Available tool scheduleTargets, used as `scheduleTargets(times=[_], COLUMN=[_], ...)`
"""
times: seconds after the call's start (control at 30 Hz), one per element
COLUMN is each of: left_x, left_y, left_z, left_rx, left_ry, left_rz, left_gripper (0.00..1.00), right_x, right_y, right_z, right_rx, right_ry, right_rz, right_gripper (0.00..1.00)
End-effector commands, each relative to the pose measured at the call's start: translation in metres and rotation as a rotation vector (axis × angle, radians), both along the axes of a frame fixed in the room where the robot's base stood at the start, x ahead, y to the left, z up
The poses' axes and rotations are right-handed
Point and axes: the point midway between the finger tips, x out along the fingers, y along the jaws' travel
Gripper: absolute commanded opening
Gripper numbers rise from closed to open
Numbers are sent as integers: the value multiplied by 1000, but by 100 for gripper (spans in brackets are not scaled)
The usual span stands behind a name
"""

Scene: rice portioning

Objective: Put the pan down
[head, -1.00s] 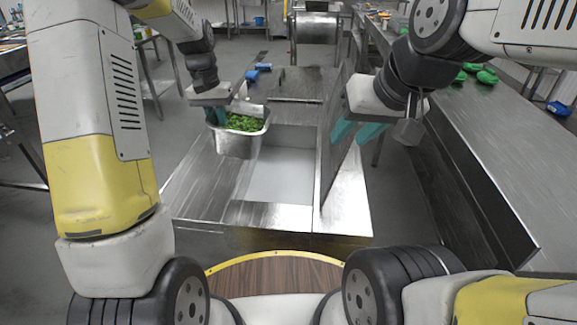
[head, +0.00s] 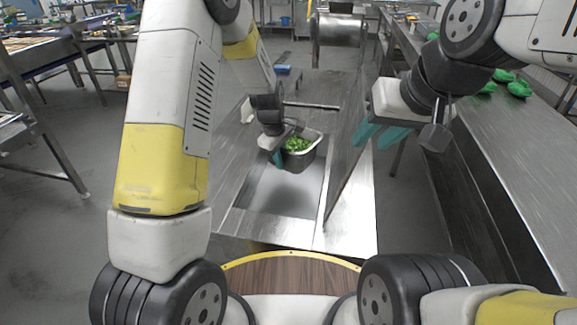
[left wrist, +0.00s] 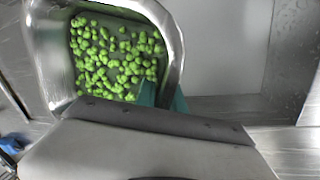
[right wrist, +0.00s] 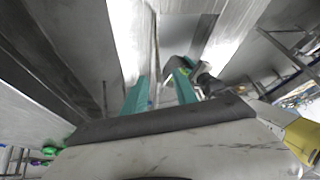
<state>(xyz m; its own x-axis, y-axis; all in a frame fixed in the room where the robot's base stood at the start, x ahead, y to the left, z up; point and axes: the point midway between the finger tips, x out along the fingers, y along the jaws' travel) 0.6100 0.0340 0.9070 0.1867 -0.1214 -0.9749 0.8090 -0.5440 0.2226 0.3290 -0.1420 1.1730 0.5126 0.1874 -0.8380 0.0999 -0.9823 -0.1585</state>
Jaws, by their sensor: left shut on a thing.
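The metal pan (head: 301,158) holds green vegetable pieces (head: 298,144) and is over the far part of the sunken well (head: 275,196) in the steel counter. Whether its base touches anything is hidden. My left gripper (head: 277,157) is shut on the pan's near-left rim. In the left wrist view, the pan's rim (left wrist: 178,55) meets the teal fingers, with the well floor (left wrist: 215,40) beside it. My right gripper (head: 378,134) is open and empty, right of the raised metal panel; its two teal fingers stand apart in the right wrist view (right wrist: 160,95).
A raised metal panel (head: 345,145) stands along the right side of the well. A long steel counter (head: 480,150) with green items (head: 512,86) runs along the right. A blue item (head: 283,71) lies behind the well.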

Motion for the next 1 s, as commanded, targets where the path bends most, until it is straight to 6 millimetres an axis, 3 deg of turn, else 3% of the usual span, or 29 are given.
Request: scheduleTargets(times=[0.3, 0.57, 0.8, 1.0], left_x=[0, 1, 1, 1], left_y=[0, -1, -1, -1], left_z=[-48, -65, -93, -95], left_rx=[-1, -1, -1, -1], left_ry=[-2, -3, -2, -3], left_rz=[4, 3, 3, 3], left_gripper=[0, 0, 0, 0], right_x=[0, 0, 0, 0], right_y=[0, 0, 0, 0], right_z=[0, 0, 0, 0], right_rx=[0, 0, 0, 0], right_ry=[0, 0, 0, 0], right_rz=[0, 0, 0, 0], right_gripper=[34, 34, 34, 34])
